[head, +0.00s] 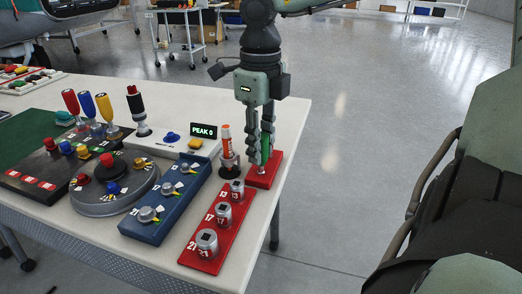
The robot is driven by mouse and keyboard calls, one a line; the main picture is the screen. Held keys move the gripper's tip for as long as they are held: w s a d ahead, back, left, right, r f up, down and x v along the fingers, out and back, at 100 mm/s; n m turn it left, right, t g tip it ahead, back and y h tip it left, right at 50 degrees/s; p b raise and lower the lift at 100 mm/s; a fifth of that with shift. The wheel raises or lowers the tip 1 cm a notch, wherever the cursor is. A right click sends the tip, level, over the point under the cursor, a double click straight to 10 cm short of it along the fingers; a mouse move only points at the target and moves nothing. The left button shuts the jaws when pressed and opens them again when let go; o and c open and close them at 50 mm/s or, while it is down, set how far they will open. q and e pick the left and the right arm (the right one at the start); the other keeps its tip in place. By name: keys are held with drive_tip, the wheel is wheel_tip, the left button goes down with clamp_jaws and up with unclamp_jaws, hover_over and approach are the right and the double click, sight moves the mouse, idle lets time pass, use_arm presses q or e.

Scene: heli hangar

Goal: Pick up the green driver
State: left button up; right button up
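The green driver (265,152) stands upright at the far end of a red block (261,177) near the right edge of the table. My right gripper (261,150) points straight down over it. Its two fingers stand on either side of the green handle, around it. Whether the fingers press on the handle I cannot tell. My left gripper is not in view.
An orange-handled tool (226,142) stands close left of the gripper. A red strip with numbered metal sockets (222,216), a blue switch panel (166,200) and a grey turntable (112,196) crowd the white table (262,241). Open floor lies right of the table.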

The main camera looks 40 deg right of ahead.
clamp_jaws()
drive_tip(key=shift+r, duration=0.15)
